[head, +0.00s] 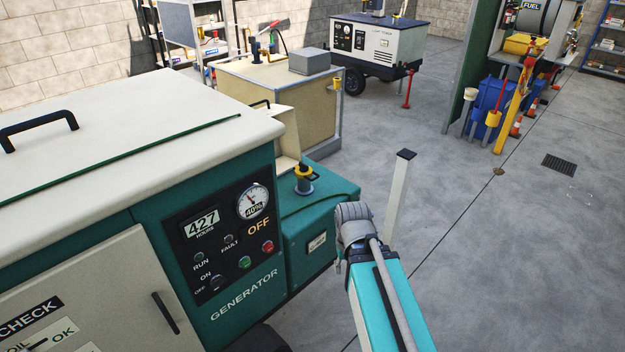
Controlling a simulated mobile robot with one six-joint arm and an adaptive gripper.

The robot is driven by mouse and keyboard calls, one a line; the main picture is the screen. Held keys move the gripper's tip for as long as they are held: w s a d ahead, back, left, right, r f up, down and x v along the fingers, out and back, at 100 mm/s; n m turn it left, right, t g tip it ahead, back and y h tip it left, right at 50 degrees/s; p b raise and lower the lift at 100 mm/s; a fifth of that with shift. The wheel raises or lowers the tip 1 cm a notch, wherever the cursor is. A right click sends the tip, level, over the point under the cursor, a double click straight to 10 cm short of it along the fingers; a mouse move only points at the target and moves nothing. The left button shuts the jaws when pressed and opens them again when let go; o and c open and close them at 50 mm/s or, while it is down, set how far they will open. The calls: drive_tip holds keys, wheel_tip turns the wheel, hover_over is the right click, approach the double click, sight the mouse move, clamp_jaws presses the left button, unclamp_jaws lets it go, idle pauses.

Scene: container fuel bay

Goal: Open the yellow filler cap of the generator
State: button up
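The generator (246,303) is a teal and white machine filling the left of the head view. My arm shows at the bottom centre, to the right of and nearer than the cap.
The control panel (228,235) reads 427 hours, 40% and OFF. A pale post (398,196) stands right of the cap. Behind are a beige tank (262,98), a white trailer generator (378,47) and a fuel station with blue bins (488,97).

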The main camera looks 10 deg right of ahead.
drive_tip(key=shift+a, duration=0.3)
drive_tip(key=shift+w+f, duration=0.1)
drive_tip(key=w+a+f+m+t+y+b, duration=0.1)
drive_tip(key=w+a+f+y+b, duration=0.1)
drive_tip(key=w+f+y+b, duration=0.45)
drive_tip(key=w+a+f+m+t+y+b, duration=0.1)
drive_tip(key=w+f+t+y+b, duration=0.15)
drive_tip(key=w+b, duration=0.85)
drive_tip(key=w+d+r+m+t+y+b, duration=0.1)
drive_tip(key=w+d+t+y+b, duration=0.2)
drive_tip(key=w, duration=0.7)
drive_tip(key=w+d+r+m+t+y+b, duration=0.2)
drive_tip(key=w+d+y+b, duration=0.3)
drive_tip(key=w+d, duration=0.5)
drive_tip(key=shift+w+d+t+b, duration=0.25)
drive_tip(key=shift+w+t+b, duration=0.45)
drive_tip(key=shift+b, duration=0.35)
